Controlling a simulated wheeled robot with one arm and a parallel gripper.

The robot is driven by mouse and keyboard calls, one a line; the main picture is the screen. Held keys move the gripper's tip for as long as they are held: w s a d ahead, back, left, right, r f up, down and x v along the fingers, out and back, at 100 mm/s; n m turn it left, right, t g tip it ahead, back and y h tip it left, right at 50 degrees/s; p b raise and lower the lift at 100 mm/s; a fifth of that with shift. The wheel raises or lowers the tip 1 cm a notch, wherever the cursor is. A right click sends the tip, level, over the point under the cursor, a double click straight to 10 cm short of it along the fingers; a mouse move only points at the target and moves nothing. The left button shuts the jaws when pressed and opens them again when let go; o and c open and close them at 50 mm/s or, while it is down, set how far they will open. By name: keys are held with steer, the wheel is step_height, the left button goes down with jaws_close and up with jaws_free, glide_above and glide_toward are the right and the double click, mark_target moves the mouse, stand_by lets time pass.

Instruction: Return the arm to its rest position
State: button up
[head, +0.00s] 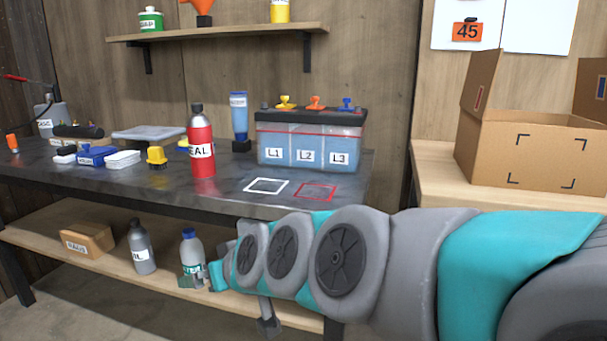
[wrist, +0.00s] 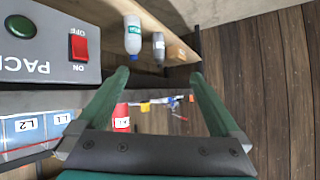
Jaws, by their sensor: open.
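My arm (head: 285,255) reaches from the lower right toward the left, in front of the bench's right part. Its far end is beside the white bottle with a blue cap (head: 193,252) on the lower shelf. In the wrist view my gripper (wrist: 158,76) is open, its two dark green fingers wide apart, with nothing between them. The wrist view is turned over. There the white bottle (wrist: 133,35) and a grey bottle (wrist: 158,47) show beyond the fingertips. I cannot tell from the head view how the fingers stand.
The bench top (head: 120,180) holds a red bottle (head: 201,150), a blue L1-L2-L3 battery case (head: 310,128) and small items. A cardboard box (head: 530,150) stands right. A grey PACK panel with a red switch (wrist: 84,44) is near the gripper. Some floor (wrist: 250,80) is clear.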

steer(key=s+d+f+m+g+h, duration=0.25)
steer(key=s+d+f, duration=0.3)
steer(key=d, duration=0.35)
steer(key=s+d+f+m+g+h, duration=0.1)
steer(key=s+d+f+g+h, duration=0.2)
steer(key=s+d+f, duration=0.35)
steer(key=s+d+f+m+g+h, duration=0.2)
steer(key=s+d+f+m+g, duration=0.1)
steer(key=s+d, duration=0.8)
steer(key=d+f+g+p, duration=0.1)
steer(key=d, duration=0.1)
steer(key=shift+s+d, duration=0.15)
steer(key=shift+d, duration=0.25)
